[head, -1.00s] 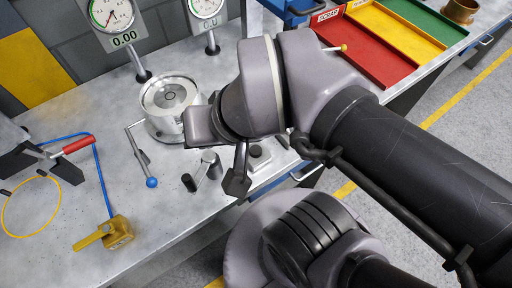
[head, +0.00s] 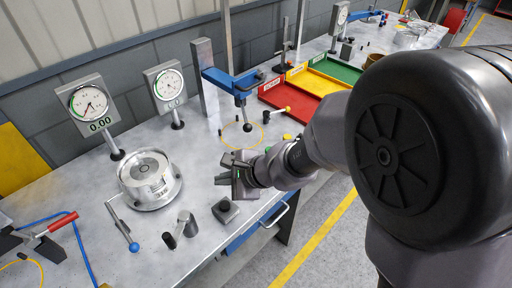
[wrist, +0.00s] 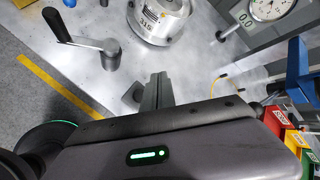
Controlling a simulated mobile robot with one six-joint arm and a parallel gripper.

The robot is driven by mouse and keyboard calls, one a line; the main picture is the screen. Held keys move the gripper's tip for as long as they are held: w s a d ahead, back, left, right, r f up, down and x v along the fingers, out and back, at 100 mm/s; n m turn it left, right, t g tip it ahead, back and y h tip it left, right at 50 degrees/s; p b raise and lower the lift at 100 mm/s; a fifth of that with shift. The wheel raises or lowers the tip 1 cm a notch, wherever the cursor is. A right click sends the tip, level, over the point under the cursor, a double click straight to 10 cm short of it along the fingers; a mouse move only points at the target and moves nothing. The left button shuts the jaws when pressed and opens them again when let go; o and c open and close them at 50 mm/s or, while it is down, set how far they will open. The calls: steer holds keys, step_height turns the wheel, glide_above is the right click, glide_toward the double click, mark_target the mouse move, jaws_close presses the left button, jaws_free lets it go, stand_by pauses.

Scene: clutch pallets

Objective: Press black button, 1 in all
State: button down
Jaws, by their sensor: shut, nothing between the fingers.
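The black button (head: 224,205) sits on top of a small grey box on the metal bench, in front of my gripper in the head view. Its box (wrist: 133,94) shows partly in the wrist view, left of the fingers. My gripper (head: 228,171) is shut and empty. It hangs over the bench, a little behind and above the button box in the head view, apart from it. In the wrist view the shut fingers (wrist: 157,92) stand beside the box and may hide part of it.
A round metal clutch fixture (head: 150,180) stands left, with a blue-knobbed lever (head: 133,246) and a crank handle (head: 186,224) near it. Two dial gauges (head: 90,105) stand behind. A blue clamp (head: 232,80) and red, yellow and green trays (head: 325,75) lie farther back.

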mark_target(227, 206)
steer(key=shift+w+f, duration=0.1)
steer(key=shift+w, duration=0.05)
steer(key=shift+f, duration=0.1)
step_height(227, 206, down, 8)
steer(key=b, duration=0.7)
steer(key=shift+f+b, duration=0.1)
steer(key=shift+b, duration=0.2)
steer(key=shift+f, duration=0.2)
steer(key=shift+f+b, duration=0.15)
steer(key=shift+b, duration=0.25)
stand_by(1.0)
steer(key=shift+f+b, duration=0.25)
steer(key=shift+b, duration=0.2)
